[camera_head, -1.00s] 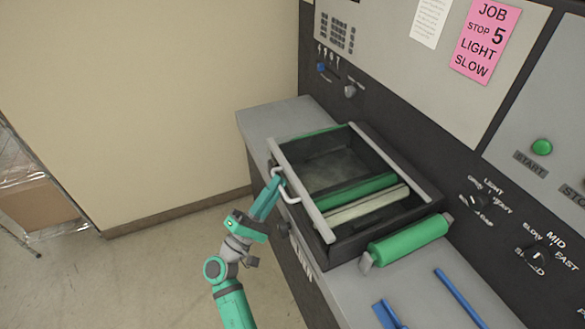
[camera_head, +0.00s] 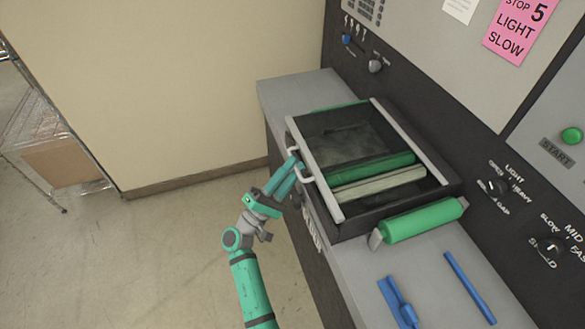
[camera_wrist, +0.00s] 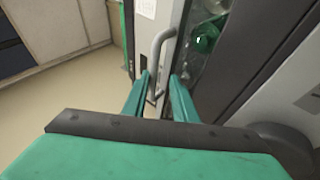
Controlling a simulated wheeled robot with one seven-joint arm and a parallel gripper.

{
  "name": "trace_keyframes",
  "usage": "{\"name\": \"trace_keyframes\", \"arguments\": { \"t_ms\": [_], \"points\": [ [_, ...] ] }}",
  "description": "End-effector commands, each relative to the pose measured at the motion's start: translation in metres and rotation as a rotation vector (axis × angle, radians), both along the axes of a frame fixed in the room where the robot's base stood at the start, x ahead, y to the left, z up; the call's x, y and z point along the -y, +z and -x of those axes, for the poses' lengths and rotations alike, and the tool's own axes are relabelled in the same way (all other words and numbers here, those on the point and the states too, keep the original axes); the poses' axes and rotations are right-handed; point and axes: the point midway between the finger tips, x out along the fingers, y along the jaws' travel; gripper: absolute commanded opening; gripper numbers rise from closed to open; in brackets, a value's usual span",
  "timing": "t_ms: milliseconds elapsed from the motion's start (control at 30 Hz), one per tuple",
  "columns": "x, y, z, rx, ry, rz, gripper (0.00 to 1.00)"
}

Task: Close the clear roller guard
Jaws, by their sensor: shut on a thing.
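The clear roller guard (camera_head: 345,137) is a see-through panel with grey bars along its edges. It lies low over the dark roller well, and its front bar (camera_head: 317,172) runs along the well's near left side. I cannot tell whether it is fully seated. A pale loop handle (camera_head: 307,178) sticks out from that bar. The handle (camera_wrist: 158,52) also shows in the wrist view, its lower end between my fingers. My gripper (camera_head: 294,168) is shut on the handle, at the machine's left edge. A green roller (camera_head: 372,168) and a pale roller (camera_head: 380,184) show in the well.
A loose green roller (camera_head: 424,221) lies right of the well. Blue tools (camera_head: 469,287) lie on the grey ledge (camera_head: 350,262). The control panel with knobs (camera_head: 548,248) rises behind. Open floor is at left, with a wire shelf (camera_head: 45,135) farther off.

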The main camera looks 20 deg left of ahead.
Motion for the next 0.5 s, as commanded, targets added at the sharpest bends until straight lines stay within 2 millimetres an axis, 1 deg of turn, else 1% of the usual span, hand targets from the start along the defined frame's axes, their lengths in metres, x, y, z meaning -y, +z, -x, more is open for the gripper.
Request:
{"name": "trace_keyframes", "arguments": {
  "t_ms": [33,333,433,500],
  "points": [
    [0.010,-0.019,-0.002,-0.035,-0.016,-0.007,0.17],
    [0.009,-0.020,-0.001,-0.035,-0.016,-0.006,0.17],
    [0.005,-0.024,0.007,-0.034,-0.014,-0.005,0.17],
    [0.000,-0.029,0.015,-0.033,-0.013,-0.005,0.22]
  ]
}}
